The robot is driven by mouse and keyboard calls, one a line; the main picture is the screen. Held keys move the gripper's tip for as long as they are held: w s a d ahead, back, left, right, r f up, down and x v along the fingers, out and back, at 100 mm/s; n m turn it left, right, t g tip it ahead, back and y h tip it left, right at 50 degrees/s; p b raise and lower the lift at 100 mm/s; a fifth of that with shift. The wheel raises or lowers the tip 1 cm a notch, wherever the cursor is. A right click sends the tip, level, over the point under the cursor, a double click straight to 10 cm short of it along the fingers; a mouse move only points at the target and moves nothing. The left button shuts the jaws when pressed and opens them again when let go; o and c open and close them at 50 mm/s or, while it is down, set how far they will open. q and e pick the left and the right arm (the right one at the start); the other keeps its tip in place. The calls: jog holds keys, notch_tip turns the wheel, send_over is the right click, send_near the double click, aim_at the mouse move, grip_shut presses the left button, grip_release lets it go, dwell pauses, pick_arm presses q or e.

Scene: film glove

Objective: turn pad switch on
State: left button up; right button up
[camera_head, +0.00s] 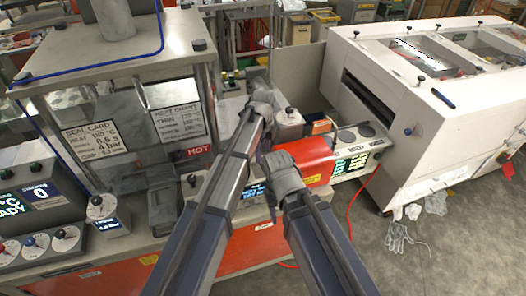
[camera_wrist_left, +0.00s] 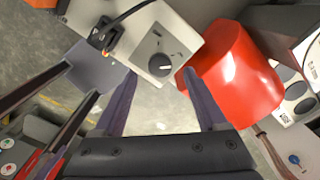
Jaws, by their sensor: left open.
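In the left wrist view, a round dark knob (camera_wrist_left: 160,65) with a pale pointer mark sits on the face of a white box (camera_wrist_left: 133,38). It looks like the pad switch; I cannot make out its labels. My left gripper (camera_wrist_left: 158,76) is open and empty. Its two fingers reach up the picture toward the box, one on either side of the knob in this view. I cannot tell how far off they are. In the head view my two arms cross the middle and hide part of the bench.
A red cylinder (camera_wrist_left: 238,75) lies close to the right of the fingers; it also shows in the head view (camera_head: 305,157). A black cable (camera_wrist_left: 128,14) runs to the box. A large white machine (camera_head: 405,120) stands at right. The press frame (camera_head: 115,66) stands at left.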

pick_arm(q)
notch_tip(320, 180, up, 4)
jog(key=p, duration=0.3)
jog(key=shift+r, duration=0.25)
jog(key=shift+f, duration=0.1)
jog(key=s+a+n, duration=1.8)
jog(key=s+n, duration=0.2)
jog(key=n, duration=0.3)
jog(key=s+d+f+m+b, duration=0.1)
jog(key=s+d+f+b, duration=0.2)
jog(key=d+f+b, duration=0.2)
jog(key=s+d+f+m+y+b, duration=0.1)
jog(key=d+f+b, duration=0.5)
jog(key=f+b, duration=0.6)
jog(key=shift+s+d+m, duration=0.2)
jog(key=shift+s+m, duration=0.4)
jog(key=shift+s, duration=0.4)
